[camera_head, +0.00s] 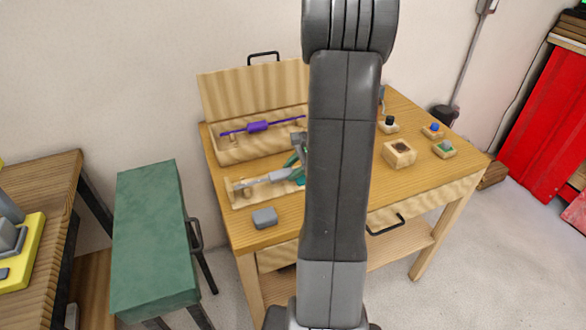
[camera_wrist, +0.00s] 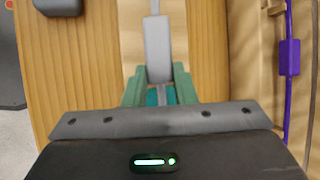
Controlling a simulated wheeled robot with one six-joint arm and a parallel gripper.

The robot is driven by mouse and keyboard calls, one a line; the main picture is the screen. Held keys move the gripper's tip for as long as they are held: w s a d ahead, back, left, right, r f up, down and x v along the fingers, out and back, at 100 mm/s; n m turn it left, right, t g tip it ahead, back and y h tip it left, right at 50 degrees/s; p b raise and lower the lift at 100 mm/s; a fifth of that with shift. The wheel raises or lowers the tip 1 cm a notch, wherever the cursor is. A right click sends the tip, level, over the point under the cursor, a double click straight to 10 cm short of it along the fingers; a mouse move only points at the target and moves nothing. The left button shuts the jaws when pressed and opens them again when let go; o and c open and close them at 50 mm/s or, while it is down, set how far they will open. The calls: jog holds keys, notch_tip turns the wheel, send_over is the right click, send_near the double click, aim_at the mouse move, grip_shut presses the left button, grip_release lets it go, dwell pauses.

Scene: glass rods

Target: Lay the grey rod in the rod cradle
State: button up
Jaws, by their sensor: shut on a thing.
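The grey rod, with a thick grey middle (camera_wrist: 158,50), runs away from my gripper in the wrist view. In the head view its grey length (camera_head: 260,181) lies over the front wooden cradle (camera_head: 236,199). I cannot tell whether the rod rests in the cradle or hangs just above it. My gripper (camera_wrist: 160,92) has green fingers on both sides of the rod and is shut on it. In the head view my gripper (camera_head: 297,168) is at the cradle's right end, partly hidden by my arm, which also hides the cradle's right part.
A purple rod (camera_head: 258,127) lies in the wooden box (camera_head: 228,153) behind, with a raised lid. A grey block (camera_head: 264,218) sits in front of the cradle. Small wooden blocks, one of them large (camera_head: 399,154), stand on the right. The table's front right is clear.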

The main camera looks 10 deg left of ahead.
jog(key=shift+f+b, duration=0.3)
jog(key=shift+f, duration=0.1)
jog(key=o, duration=1.1)
jog(key=v, duration=1.4)
